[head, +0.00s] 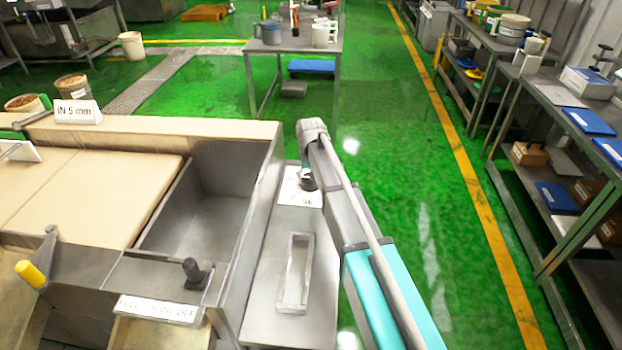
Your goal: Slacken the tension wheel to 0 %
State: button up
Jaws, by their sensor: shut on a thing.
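My gripper (308,184) is the small dark end below my grey wrist, pointing down at a white dial plate (291,197) on the narrow steel ledge right of the steel bin. It is shut on the tension wheel, which is mostly hidden under the gripper and wrist. Part of a black marking shows at the plate's lower right, too small and covered to read. I cannot tell the wheel's setting. My arm reaches in from the lower right.
A shallow steel tray (293,273) is on the ledge in front of the plate. A black lever (195,272) stands above an OFF label (158,309), and a yellow-handled lever (31,273) is at far left. An open steel bin (205,215) lies left. Green floor right of my arm is clear.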

jog(key=n, duration=0.4)
jog(key=shift+n, duration=0.3)
jog(key=n, duration=0.5)
dwell(0.3)
jog(key=o, duration=0.9)
